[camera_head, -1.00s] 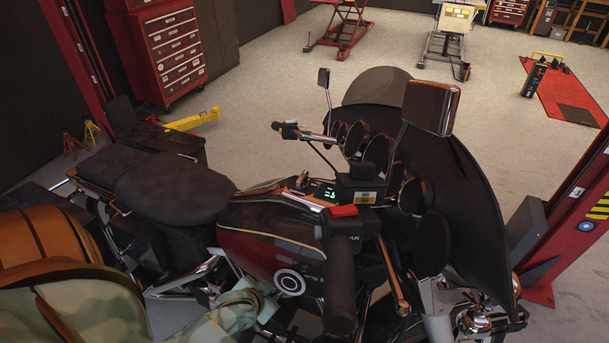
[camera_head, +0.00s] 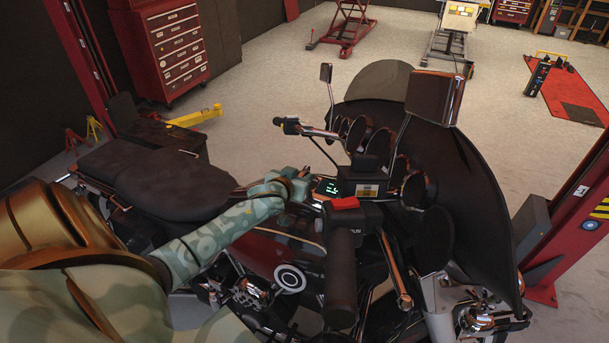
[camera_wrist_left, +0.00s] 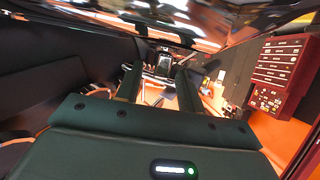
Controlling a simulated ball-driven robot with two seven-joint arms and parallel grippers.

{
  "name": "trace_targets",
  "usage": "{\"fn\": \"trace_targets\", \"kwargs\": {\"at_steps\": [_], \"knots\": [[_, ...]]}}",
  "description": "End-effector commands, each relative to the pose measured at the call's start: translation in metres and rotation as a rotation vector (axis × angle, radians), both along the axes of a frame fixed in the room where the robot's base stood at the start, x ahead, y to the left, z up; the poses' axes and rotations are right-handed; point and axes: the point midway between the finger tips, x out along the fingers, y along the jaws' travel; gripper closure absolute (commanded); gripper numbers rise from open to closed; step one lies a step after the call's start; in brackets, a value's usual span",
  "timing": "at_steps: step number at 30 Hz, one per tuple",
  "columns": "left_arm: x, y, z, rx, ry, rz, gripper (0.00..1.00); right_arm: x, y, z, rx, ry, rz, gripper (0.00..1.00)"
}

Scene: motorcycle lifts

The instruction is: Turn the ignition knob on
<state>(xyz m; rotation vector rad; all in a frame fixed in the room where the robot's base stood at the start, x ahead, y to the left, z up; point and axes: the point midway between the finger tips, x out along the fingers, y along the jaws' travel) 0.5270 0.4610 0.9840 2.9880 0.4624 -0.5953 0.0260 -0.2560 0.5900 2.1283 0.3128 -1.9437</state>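The motorcycle's ignition knob cannot be made out clearly; my left gripper and its wrist cover the top of the tank just beside the small lit display (camera_head: 327,188). My left gripper (camera_head: 304,183) reaches in from the left, over the tank (camera_head: 262,252). In the left wrist view its two fingers (camera_wrist_left: 159,80) stand apart, with a visible gap between them. A small dark and grey part (camera_wrist_left: 163,64) shows beyond the gap; I cannot tell whether it is the knob or whether the fingers touch it. My right gripper is not in view.
The near handlebar grip (camera_head: 342,275) with its red switch (camera_head: 345,203) stands close to the right of my left arm. The windshield (camera_head: 466,190) and mirror (camera_head: 434,98) rise further right. The seat (camera_head: 165,180) lies left. A red tool cabinet (camera_head: 172,50) stands behind.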

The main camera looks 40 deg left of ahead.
Motion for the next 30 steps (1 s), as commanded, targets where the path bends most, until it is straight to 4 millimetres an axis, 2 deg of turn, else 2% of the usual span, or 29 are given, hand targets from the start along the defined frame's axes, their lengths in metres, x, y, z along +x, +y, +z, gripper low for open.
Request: {"fn": "trace_targets", "kwargs": {"at_steps": [3,6,17,20,21,30], "knots": [[0.018,0.006,-0.01,0.001,0.0,0.001,0.62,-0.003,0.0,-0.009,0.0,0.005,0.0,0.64],[0.027,0.008,-0.013,0.0,0.0,0.0,0.62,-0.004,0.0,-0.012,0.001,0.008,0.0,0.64],[0.032,0.01,-0.014,0.0,0.0,0.0,0.62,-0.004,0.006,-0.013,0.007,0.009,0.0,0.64],[0.032,0.01,-0.014,0.0,0.0,0.0,0.87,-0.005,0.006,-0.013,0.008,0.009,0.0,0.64],[0.032,0.01,-0.014,0.0,0.0,0.0,0.98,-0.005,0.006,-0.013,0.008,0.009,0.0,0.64],[0.032,0.01,-0.013,0.0,0.001,-0.013,1.0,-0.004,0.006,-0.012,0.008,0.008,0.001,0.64]]}}
